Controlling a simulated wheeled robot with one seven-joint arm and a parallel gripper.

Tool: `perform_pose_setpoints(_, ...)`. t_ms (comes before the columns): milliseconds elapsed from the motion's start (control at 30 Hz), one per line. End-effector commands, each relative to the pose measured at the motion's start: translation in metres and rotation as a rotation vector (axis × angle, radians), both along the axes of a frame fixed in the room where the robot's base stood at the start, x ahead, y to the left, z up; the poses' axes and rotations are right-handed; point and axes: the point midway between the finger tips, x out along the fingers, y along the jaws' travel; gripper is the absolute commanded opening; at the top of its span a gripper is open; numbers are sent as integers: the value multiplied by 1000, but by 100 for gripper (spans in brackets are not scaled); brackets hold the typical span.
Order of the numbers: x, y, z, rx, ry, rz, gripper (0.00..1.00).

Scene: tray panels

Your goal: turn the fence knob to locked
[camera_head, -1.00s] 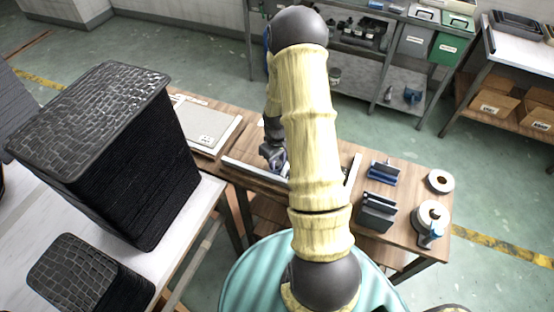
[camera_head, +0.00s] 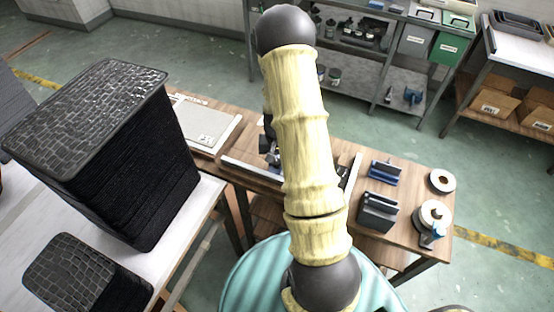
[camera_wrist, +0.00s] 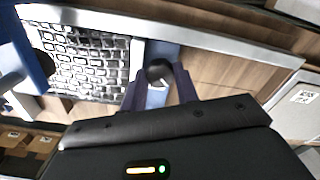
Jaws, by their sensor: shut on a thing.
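My gripper (camera_wrist: 159,80) is shut on the round black fence knob (camera_wrist: 157,71) in the wrist view. One finger is on each side of it, and they hide part of it. The knob is beside a pale metal fence bar (camera_wrist: 225,42). A tray panel (camera_wrist: 85,62) with a grey block pattern lies left of the knob. In the head view my arm covers most of the fixture, and the knob cannot be made out. A metal rail (camera_head: 245,170) shows left of the arm. I cannot read any lock mark.
A blue tool (camera_wrist: 28,58) stands at the wrist view's left edge. On the wooden table are a blue clamp (camera_head: 385,170), a dark block holder (camera_head: 377,211), a tape roll (camera_head: 442,181) and a light panel (camera_head: 207,124). A stack of dark panels (camera_head: 150,165) stands on the left table.

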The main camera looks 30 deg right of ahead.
Motion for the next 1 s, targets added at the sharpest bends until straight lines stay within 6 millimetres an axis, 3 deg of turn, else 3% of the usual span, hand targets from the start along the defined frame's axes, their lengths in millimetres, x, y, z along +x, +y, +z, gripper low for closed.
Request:
perform_pose_setpoints(600, 1, 0, 1, -1, -2, -574, 8)
perform_pose_setpoints(1000, 1, -1, 1, -1, -2, -791, 8)
